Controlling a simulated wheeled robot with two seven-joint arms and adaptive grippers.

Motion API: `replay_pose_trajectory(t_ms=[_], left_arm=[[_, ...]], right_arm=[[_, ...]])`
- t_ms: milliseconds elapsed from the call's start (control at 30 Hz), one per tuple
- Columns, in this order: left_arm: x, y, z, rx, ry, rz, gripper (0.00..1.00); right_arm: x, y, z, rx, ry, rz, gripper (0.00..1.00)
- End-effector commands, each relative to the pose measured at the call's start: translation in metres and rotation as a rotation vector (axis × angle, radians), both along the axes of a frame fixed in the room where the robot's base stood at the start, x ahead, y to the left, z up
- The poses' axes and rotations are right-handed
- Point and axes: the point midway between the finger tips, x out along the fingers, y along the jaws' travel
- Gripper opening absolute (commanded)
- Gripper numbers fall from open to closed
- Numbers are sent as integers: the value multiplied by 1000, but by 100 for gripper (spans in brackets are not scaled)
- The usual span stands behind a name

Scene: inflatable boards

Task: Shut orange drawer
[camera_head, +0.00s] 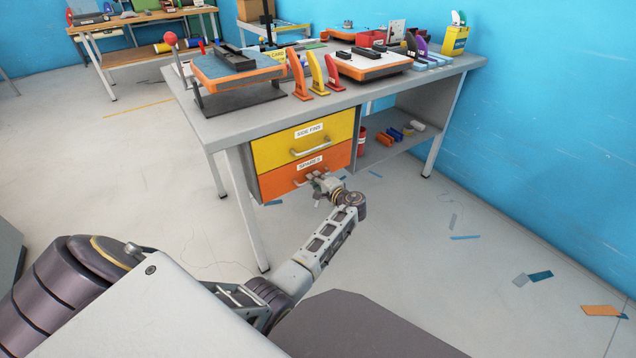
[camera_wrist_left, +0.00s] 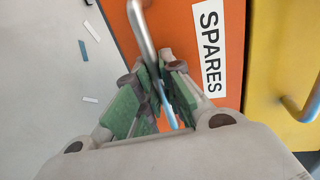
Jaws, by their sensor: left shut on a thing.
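The orange drawer (camera_head: 282,182), labelled SPARES, is the lower of two drawers under the workbench. Its front looks nearly level with the yellow drawer (camera_head: 275,152) above it; any small gap is hard to judge. My left gripper (camera_head: 318,182) is at the orange drawer's front, shut on its metal bar handle. In the left wrist view the handle (camera_wrist_left: 143,32) runs down between the green-padded fingers (camera_wrist_left: 160,82), beside the SPARES label (camera_wrist_left: 209,50). The fingers hide part of the handle. My right gripper is not in view.
The workbench (camera_head: 235,123) carries orange-edged boards, coloured fins and a yellow container (camera_head: 455,40). A bench leg (camera_head: 246,215) stands left of the drawers. A lower shelf (camera_head: 400,145) with rolls is to the right. Scraps (camera_head: 603,311) lie on otherwise open floor.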

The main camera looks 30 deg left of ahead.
Motion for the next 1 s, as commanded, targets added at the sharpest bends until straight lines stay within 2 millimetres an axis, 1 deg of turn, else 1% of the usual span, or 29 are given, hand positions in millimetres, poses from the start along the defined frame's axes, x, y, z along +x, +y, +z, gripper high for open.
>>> replay_pose_trajectory(t_ms=[33,167,200,300,367,767,867,1000], left_arm=[[1,3,2,3,-2,0,0],[1,3,3,4,-3,0,0],[1,3,3,4,-4,0,12],[1,3,3,4,-4,0,25],[1,3,3,4,-4,0,31],[1,2,3,4,-4,0,31],[0,-1,3,3,-4,1,31],[-4,-9,4,3,-3,0,31]], right_arm=[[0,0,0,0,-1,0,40],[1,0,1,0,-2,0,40],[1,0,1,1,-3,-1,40],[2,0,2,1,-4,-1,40],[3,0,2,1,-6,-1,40],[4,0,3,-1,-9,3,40],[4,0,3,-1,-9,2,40],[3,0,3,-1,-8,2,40]])
